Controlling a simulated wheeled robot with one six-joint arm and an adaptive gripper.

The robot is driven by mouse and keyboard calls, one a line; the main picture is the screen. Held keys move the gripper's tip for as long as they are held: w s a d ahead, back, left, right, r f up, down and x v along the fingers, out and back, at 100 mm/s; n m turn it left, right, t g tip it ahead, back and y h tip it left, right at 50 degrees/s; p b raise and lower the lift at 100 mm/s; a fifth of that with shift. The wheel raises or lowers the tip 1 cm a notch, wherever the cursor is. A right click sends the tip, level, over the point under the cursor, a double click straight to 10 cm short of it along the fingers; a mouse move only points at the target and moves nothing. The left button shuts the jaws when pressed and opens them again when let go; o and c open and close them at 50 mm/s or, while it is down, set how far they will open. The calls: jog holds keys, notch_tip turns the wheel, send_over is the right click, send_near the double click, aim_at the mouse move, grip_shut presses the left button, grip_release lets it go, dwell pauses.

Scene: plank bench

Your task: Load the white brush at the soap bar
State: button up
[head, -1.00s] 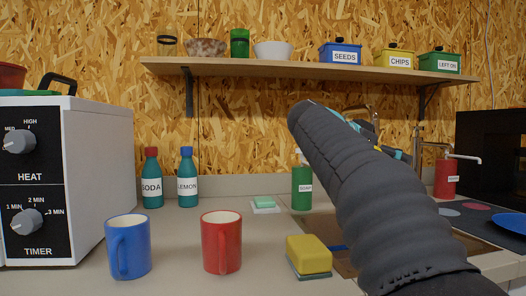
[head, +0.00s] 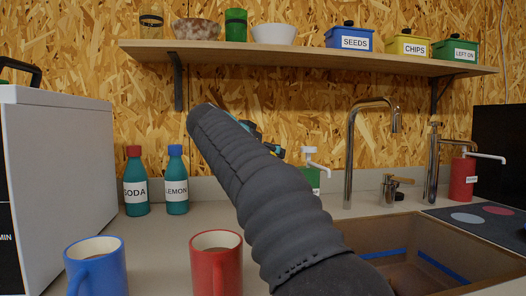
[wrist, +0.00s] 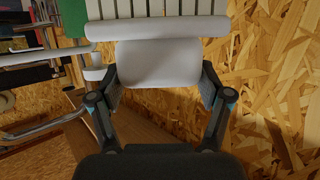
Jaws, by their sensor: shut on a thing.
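The white brush (wrist: 160,55) fills the top middle of the wrist view, close to the camera. My gripper (wrist: 159,84) has one finger on each side of its rounded white part and is shut on it. The brush's far end runs out of the picture. In the head view my dark arm stands across the middle and hides the gripper and brush. The soap bar does not show now; my arm covers that stretch of counter.
A blue mug (head: 97,268) and a red mug (head: 216,265) stand at the front. Soda (head: 135,182) and lemon (head: 176,181) bottles stand behind them. A green dispenser (head: 311,177) is partly behind my arm. The sink (head: 420,255) and tap (head: 350,150) are at right, under a shelf (head: 300,58).

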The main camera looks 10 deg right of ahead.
jog(key=f, duration=0.1)
jog(key=f+b, duration=0.2)
jog(key=f, duration=0.1)
jog(key=shift+a, duration=0.25)
jog(key=shift+f+b, duration=0.75)
jog(key=shift+f, duration=0.15)
jog(key=shift+d+f+b, duration=0.1)
jog(key=shift+f+b, duration=0.55)
dwell(1.8)
jog(key=shift+r+p, duration=2.45)
jog(key=shift+r, duration=1.15)
